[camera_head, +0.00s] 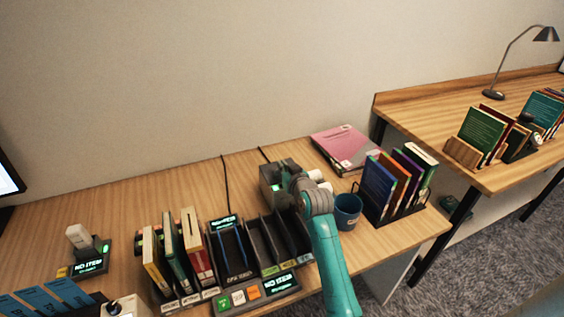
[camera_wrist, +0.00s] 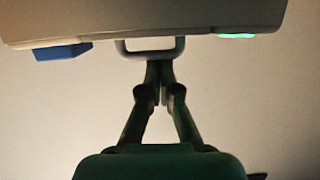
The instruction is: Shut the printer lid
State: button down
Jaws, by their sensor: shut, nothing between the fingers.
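In the wrist view a pale grey body, which looks like the printer (camera_wrist: 150,22), fills the top of the picture. A grey loop handle (camera_wrist: 181,45) hangs from its lower edge, with a blue tab (camera_wrist: 62,51) to the left and a lit green patch (camera_wrist: 236,36) to the right. My gripper (camera_wrist: 160,68) is shut and empty, its fingertips right at the loop's lower bar. I cannot tell if they touch it. In the head view my arm hides most of the printer's spot, and the lid's angle cannot be made out.
On the desk, a blue cup (camera_head: 347,211) and a rack of books (camera_head: 395,186) stand right of my arm. A pink book (camera_head: 344,146) lies behind. Dark sorter slots (camera_head: 262,245) and upright books (camera_head: 176,254) are to the left. The back left of the desk is clear.

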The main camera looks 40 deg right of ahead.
jog(key=shift+s+f, duration=0.25)
jog(key=shift+f, duration=0.35)
jog(key=shift+a+f, duration=0.1)
jog(key=shift+f, duration=0.1)
jog(key=r, duration=0.4)
jog(key=shift+w+d+r, duration=0.2)
jog(key=shift+w+r, duration=0.05)
jog(key=shift+w, duration=0.15)
jog(key=shift+s+r, duration=0.2)
jog(key=s+a+f, duration=0.1)
jog(key=s+a, duration=0.1)
jog(key=s, duration=0.7)
jog(key=shift+a, duration=0.4)
jog(key=shift+f, duration=0.1)
